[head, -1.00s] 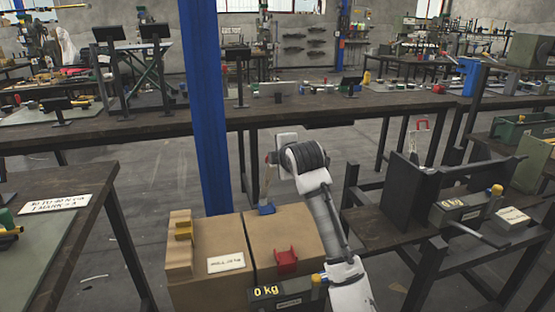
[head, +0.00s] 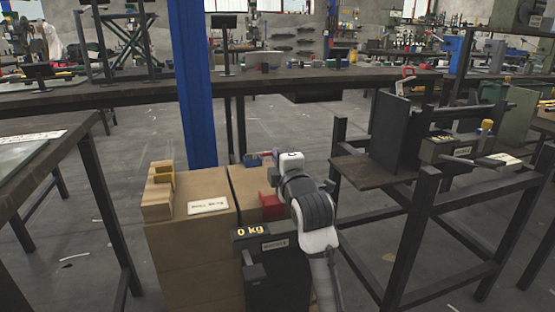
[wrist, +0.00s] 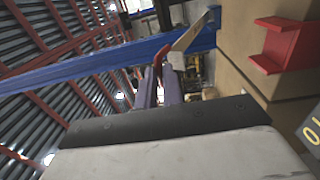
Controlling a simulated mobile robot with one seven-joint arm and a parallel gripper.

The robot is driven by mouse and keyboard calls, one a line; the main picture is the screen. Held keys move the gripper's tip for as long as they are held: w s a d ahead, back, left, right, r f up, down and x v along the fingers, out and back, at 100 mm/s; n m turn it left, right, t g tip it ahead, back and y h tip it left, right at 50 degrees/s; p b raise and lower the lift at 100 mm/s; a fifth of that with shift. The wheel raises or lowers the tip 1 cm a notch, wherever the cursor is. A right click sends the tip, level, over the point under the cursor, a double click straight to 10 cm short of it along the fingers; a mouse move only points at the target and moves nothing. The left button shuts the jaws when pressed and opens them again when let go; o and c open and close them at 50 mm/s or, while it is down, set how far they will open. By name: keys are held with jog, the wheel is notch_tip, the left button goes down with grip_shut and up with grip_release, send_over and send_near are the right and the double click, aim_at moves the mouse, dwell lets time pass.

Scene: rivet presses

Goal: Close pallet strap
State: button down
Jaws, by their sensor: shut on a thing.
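The pallet strap is a pale strip (wrist: 188,38) with a red end and a blue base piece (wrist: 211,16) in the wrist view. The blue base (head: 250,160) also shows at the back edge of the cardboard boxes (head: 195,245) in the head view. My gripper (wrist: 163,80) has purple fingers shut on the strap's red end (wrist: 157,62). In the head view my gripper (head: 270,157) is low behind the boxes' top, partly hidden by my wrist. A red bracket (head: 271,204) sits on the right box top, apart from the gripper; it also shows in the wrist view (wrist: 283,44).
A blue post (head: 190,90) rises behind the boxes. Wooden blocks (head: 158,190) and a white label (head: 208,206) lie on the left box. A dark scale display (head: 262,240) reading 0 kg stands in front. A black press bench (head: 385,180) stands at right.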

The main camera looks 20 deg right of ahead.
jog(key=shift+s+f+b, duration=0.25)
jog(key=shift+f+b, duration=0.1)
jog(key=shift+f, duration=0.25)
jog(key=shift+s+f+b, duration=0.2)
jog(key=shift+f+b, duration=0.1)
jog(key=shift+f, duration=0.25)
jog(key=c, duration=1.5)
grip_release()
jog(key=shift+f, duration=0.1)
jog(key=shift+s, duration=0.15)
